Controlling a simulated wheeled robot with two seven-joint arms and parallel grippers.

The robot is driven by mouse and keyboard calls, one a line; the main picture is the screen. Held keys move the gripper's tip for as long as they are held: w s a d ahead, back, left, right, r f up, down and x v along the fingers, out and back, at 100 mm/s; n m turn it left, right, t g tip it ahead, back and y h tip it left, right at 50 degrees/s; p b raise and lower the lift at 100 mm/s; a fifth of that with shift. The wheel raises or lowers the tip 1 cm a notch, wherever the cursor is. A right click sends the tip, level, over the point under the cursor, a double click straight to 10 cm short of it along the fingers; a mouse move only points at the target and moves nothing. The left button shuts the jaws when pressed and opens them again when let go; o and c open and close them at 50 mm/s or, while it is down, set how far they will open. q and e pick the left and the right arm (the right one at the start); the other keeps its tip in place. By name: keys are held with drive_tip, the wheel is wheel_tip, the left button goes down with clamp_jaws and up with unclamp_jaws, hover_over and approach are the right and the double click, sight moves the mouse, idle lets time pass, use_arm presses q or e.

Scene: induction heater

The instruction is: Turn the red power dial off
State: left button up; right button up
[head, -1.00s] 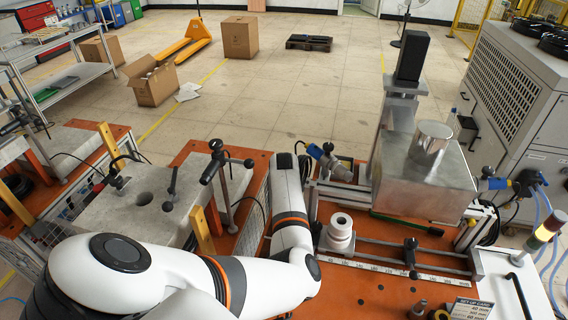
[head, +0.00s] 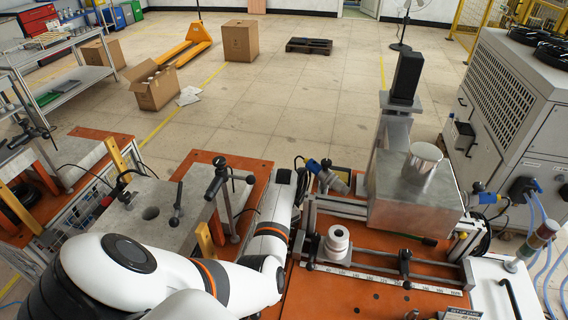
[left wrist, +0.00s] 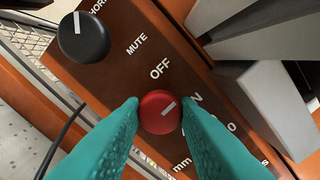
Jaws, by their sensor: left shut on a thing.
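The red power dial (left wrist: 161,112) is in the left wrist view, on a brown panel (left wrist: 112,62). Its white mark points toward the partly covered ON label; the OFF label (left wrist: 160,68) is above it. The teal fingers of my left gripper (left wrist: 160,114) are on either side of the dial and shut on it. In the head view my left arm reaches over the orange bench, but its gripper and the dial are hidden. My right gripper is in neither view.
A black knob (left wrist: 84,36) marked MUTE and HORN sits up and left of the dial. A grey metal part (left wrist: 265,95) stands close on the right. In the head view a white ring-shaped part (head: 337,241) and a metal block (head: 415,205) stand right of my arm.

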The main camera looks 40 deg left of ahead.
use_arm(q)
drive_tip(key=shift+n, duration=0.7)
drive_tip(key=shift+w+r, duration=0.1)
drive_tip(key=o, duration=1)
drive_tip(key=shift+c, duration=0.2)
drive_tip(key=shift+r, duration=0.25)
wheel_tip(320, 180, up, 12)
drive_tip(key=b, duration=0.3)
drive_tip(key=shift+f, duration=0.25)
